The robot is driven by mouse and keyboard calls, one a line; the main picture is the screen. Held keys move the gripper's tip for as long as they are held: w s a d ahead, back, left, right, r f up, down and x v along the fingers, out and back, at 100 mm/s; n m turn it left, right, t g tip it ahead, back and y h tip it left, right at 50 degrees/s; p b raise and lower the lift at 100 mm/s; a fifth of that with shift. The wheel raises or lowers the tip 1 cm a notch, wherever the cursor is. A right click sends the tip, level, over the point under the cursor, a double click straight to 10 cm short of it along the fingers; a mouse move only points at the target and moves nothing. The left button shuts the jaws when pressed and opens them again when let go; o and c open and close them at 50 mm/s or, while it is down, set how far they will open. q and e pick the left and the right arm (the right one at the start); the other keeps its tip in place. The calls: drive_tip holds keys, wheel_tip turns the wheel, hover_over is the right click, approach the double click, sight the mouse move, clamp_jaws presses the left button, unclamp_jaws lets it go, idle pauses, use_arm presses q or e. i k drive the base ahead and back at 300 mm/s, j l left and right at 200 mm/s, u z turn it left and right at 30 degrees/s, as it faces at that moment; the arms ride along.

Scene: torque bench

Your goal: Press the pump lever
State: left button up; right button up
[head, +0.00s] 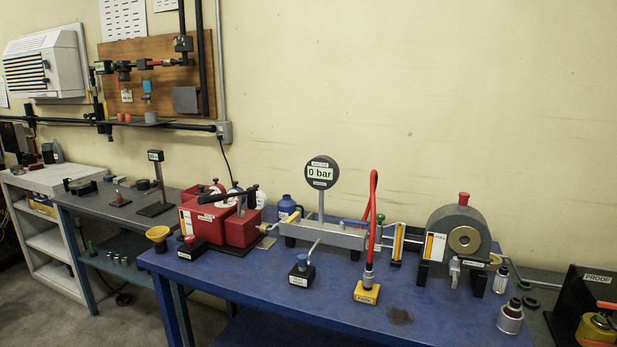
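A red pump unit (240,228) stands at the left end of the blue bench. A black lever (228,197) runs across the top of the unit, slightly raised towards its right end. This looks like the pump lever, but its label is too small to read. A round gauge (322,172) on a post behind a grey manifold (320,232) reads 0 bar. Neither of my grippers is in view, and nothing of mine touches the lever.
The blue bench (225,283) has free room along its front left. A yellow funnel-shaped piece (158,234) stands left of the pump. A red hose (373,215) rises from a yellow-based block (367,293). A grey ring-shaped machine (458,222) stands at the right.

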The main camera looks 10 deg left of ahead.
sight(207, 199)
drive_tip(key=i+j, duration=0.3)
drive_tip(key=i, duration=0.15)
drive_tip(key=i+j+u, duration=0.1)
drive_tip(key=i+j, duration=0.5)
drive_tip(key=i, duration=0.25)
drive_tip(key=u, duration=0.05)
